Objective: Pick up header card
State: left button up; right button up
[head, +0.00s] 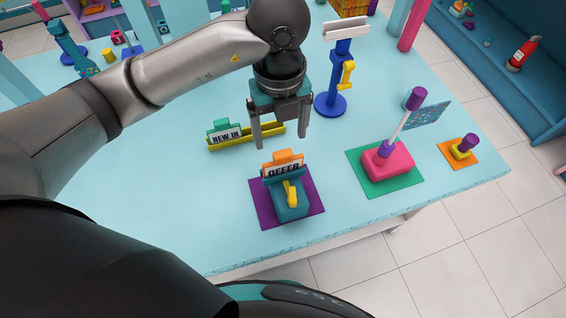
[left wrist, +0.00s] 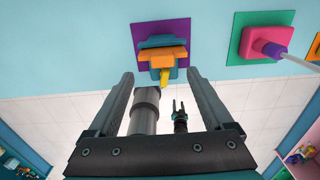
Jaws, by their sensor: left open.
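Two cards with printed signs show in the head view. An "OFFER" card (head: 283,170) with an orange top stands upright in a teal holder (head: 291,208) with a yellow lever, on a purple mat (head: 262,213). A "NEW IN" card (head: 226,136) with a green top stands at the left end of a yellow tray (head: 229,146). My left gripper (head: 279,140) is open and empty, pointing down above and behind the "OFFER" card. In the left wrist view the card's orange top (left wrist: 163,55) lies ahead between the open fingers. A small dark gripper, seemingly my right one (left wrist: 179,108), shows there, too small to judge.
A blue stand (head: 331,103) with a yellow handle and white top rises behind my left gripper. A pink block (head: 388,165) with a tilted rod and purple grips sits on a green mat to the right. An orange mat (head: 446,152) lies near the table's right edge.

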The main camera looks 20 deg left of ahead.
aim_at(283, 153)
pick_arm(q)
jog(key=shift+w+d+f+p, duration=0.1)
jog(key=shift+f+p, duration=0.05)
jog(key=shift+f, duration=1.45)
jog(key=shift+d+f+p, duration=0.1)
jog(key=shift+f+p, duration=0.05)
jog(key=shift+f, duration=1.4)
grip_shut()
